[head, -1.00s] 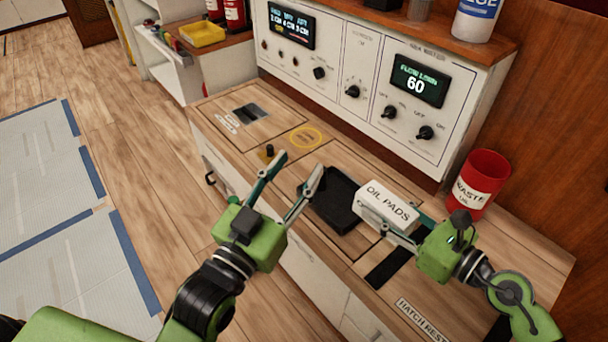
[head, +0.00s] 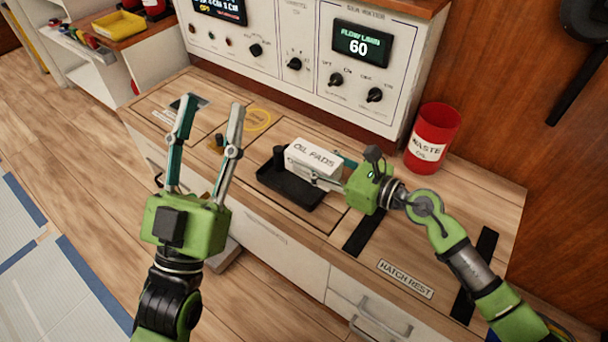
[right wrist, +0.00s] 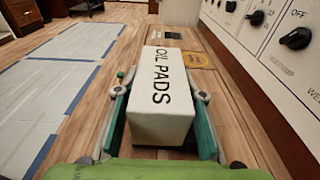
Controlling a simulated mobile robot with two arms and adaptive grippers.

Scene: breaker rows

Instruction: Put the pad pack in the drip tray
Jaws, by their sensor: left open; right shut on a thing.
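The pad pack (head: 313,158), a white box lettered OIL PADS, is held in my right gripper (head: 322,175). In the right wrist view the pad pack (right wrist: 162,95) sits between the two fingers of my right gripper (right wrist: 160,112). The black drip tray (head: 290,190) lies on the wooden counter, with the pack over its back right part. I cannot tell how high the pack is above the tray. A dark upright cylinder (head: 279,157) shows at the tray's back edge. My left gripper (head: 208,108) is open and empty, left of the tray.
A red waste oil bin (head: 433,138) stands at the counter's right. A panel with knobs and displays (head: 300,62) rises behind. Black strips and a HATCH REST label (head: 405,279) mark the counter's front right. A small knob stands left of the tray.

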